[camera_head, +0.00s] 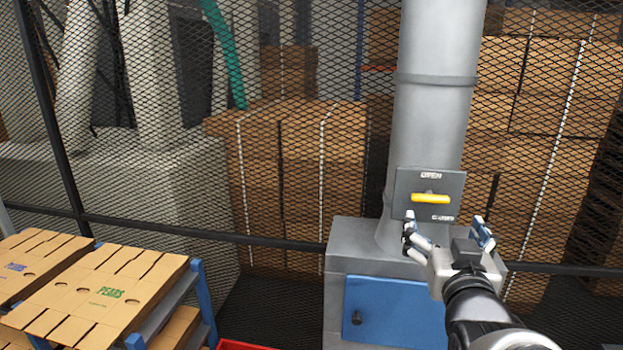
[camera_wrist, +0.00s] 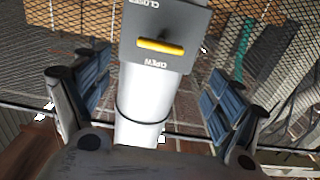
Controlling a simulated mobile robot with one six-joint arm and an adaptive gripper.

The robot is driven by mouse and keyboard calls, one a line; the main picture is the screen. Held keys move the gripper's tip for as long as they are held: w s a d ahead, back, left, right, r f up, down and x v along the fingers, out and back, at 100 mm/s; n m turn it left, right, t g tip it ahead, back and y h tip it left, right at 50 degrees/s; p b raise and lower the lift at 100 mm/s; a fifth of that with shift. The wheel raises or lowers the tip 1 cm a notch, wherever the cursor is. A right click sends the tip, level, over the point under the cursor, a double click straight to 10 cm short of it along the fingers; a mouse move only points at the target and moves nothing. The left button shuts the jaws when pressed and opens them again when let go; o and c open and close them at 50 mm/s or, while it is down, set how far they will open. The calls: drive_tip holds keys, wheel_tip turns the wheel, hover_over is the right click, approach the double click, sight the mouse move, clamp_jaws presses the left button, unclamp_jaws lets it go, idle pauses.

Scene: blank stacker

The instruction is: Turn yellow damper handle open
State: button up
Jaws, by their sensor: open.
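The yellow damper handle (camera_head: 430,198) sits on a dark grey plate (camera_head: 405,186) fixed to the light grey vertical duct (camera_head: 437,45). The plate reads OPEN at its top and CLOSED at its lower right. The handle lies about horizontal. My gripper (camera_head: 447,225) is open and empty, in front of and just below the plate. In the wrist view the handle (camera_wrist: 160,46) appears upside down, beyond and between the spread blue-padded fingers (camera_wrist: 152,95), apart from them.
A grey box with a blue door (camera_head: 392,310) stands below the duct. Wire mesh fencing with a dark rail (camera_head: 200,232) runs behind, with stacked cartons (camera_head: 290,180) beyond it. Flat cardboard blanks (camera_head: 100,295) lie on a blue-posted rack at the lower left.

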sight(431, 201)
drive_tip(key=p+x, duration=0.3)
drive_tip(key=x, duration=0.7)
drive_tip(key=shift+w+f+p, duration=0.1)
drive_tip(key=shift+w+p, duration=0.15)
drive_tip(key=shift+p, duration=0.05)
drive_tip(key=c, duration=1)
drive_tip(key=shift+c, duration=0.2)
